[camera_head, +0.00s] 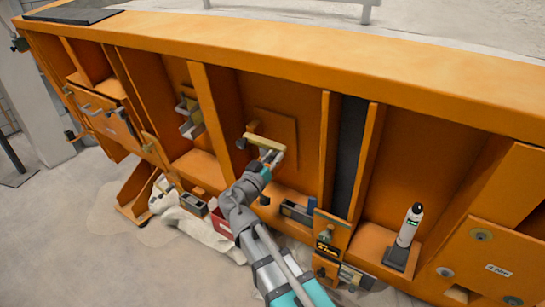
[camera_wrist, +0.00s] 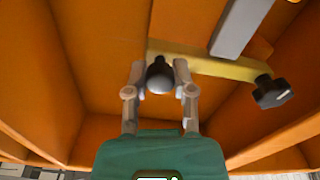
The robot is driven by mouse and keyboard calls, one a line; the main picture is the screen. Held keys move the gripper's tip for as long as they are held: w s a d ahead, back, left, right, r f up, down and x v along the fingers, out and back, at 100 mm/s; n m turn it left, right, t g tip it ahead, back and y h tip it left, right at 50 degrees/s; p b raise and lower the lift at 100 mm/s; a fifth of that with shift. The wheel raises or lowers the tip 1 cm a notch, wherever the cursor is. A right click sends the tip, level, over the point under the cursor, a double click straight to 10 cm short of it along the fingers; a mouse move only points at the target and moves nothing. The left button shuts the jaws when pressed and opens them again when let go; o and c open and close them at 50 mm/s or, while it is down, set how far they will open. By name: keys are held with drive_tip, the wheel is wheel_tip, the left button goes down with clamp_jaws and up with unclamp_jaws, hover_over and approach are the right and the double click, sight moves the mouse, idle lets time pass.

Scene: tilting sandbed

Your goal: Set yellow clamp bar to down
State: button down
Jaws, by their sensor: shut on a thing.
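The yellow clamp bar (camera_head: 266,142) is mounted on an orange panel inside a bay of the orange frame. In the wrist view the bar (camera_wrist: 215,64) runs from upper middle to the right, with a dark ball knob (camera_wrist: 158,76) at its left end and a black lobed knob (camera_wrist: 272,91) at its right end. My gripper (camera_wrist: 159,72) has its two fingers on either side of the ball knob and is shut on it. In the head view my gripper (camera_head: 266,160) is just below the bar and hides part of it.
Orange ribs (camera_head: 325,150) stand on both sides of the bay. A grey bar (camera_wrist: 240,25) crosses near the clamp bar. A white cylinder (camera_head: 409,226) stands on a ledge at right. A dark red box (camera_head: 221,222) and crumpled pale cloth (camera_head: 185,221) lie below.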

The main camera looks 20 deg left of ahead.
drive_tip(key=shift+d+f, duration=0.15)
drive_tip(key=c, duration=0.8)
unclamp_jaws()
drive_tip(key=shift+o, duration=0.3)
drive_tip(key=shift+w, duration=0.15)
